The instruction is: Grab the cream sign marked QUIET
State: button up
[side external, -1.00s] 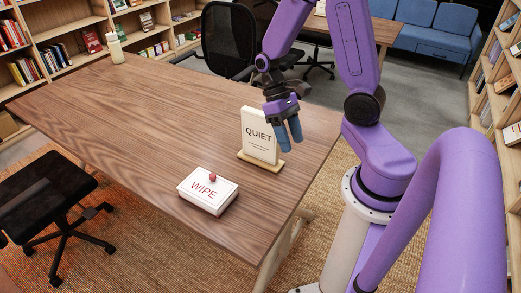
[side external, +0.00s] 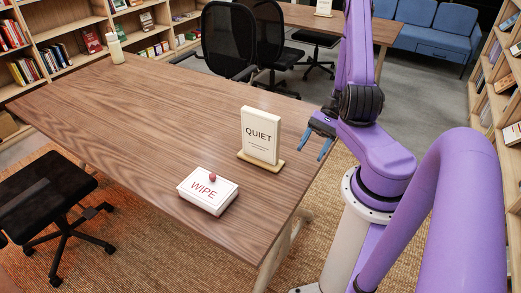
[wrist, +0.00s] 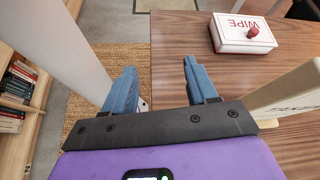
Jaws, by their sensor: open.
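The cream QUIET sign (side external: 261,136) stands upright on its wooden base near the right side of the table (side external: 150,110). In the wrist view the sign (wrist: 287,92) shows at the right edge, partly cut off. My gripper (side external: 313,147) is open and empty, to the right of the sign and apart from it, by the table's right edge. In the wrist view its two blue fingers (wrist: 163,80) are spread with nothing between them.
A white WIPE box (side external: 208,191) with a red knob sits in front of the sign, left of it. A bottle (side external: 116,48) stands at the table's far left. Most of the tabletop is clear. Chairs (side external: 228,40) stand behind the table.

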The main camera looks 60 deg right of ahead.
aim_at(278, 147)
jog(key=f+m+t+h, duration=0.2)
jog(key=m+t+h, duration=0.2)
jog(key=m+t, duration=0.1)
jog(key=d+f+m+t+h, duration=0.1)
jog(key=f+m+t+h, duration=0.1)
jog(key=m+t+h, duration=0.2)
jog(key=f+m+t+h, duration=0.1)
jog(key=m+t+h, duration=0.3)
jog(key=m+t, duration=0.4)
jog(key=shift+s+d+f+m, duration=0.1)
jog(key=shift+f+m, duration=0.1)
jog(key=shift+m, duration=0.55)
jog(key=shift+d+f+m, duration=0.1)
jog(key=shift+f+m, duration=0.1)
jog(key=shift+m, duration=0.55)
jog(key=w, duration=1.2)
jog(key=shift+w+f, duration=0.2)
jog(key=shift+w, duration=2.5)
grip_shut()
